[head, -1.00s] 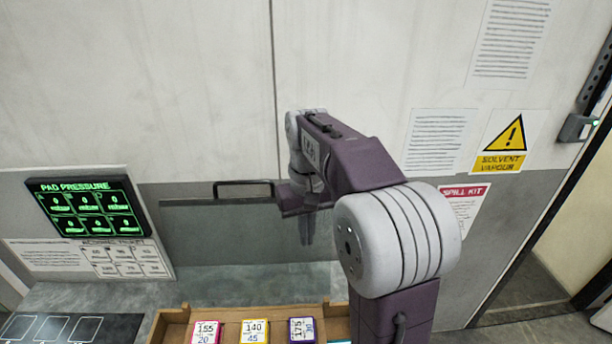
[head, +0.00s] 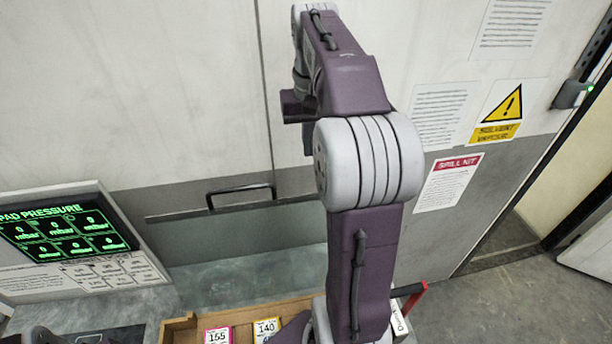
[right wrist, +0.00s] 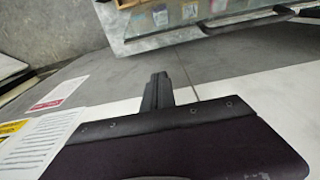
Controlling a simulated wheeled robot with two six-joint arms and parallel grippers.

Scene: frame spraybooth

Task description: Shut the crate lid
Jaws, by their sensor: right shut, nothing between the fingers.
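A grey see-through lid (head: 240,240) with a black bar handle (head: 240,190) stands raised at the back of the wooden crate (head: 180,326). Its dark edge and handle also show at the top of the right wrist view, with the crate (right wrist: 150,5) beyond. My right gripper (head: 307,142) is up in front of the wall, above and to the right of the handle, apart from the lid. Its fingers (right wrist: 157,85) are shut and empty. My right arm hides part of the crate and the lid's right end. My left gripper is not in view.
Labelled boxes (head: 217,335) lie in the crate. A pad pressure display (head: 65,235) stands to the left. A red handle (head: 412,298) juts out at the crate's right. The wall with signs (head: 450,180) is close behind; open floor (head: 470,295) lies at right.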

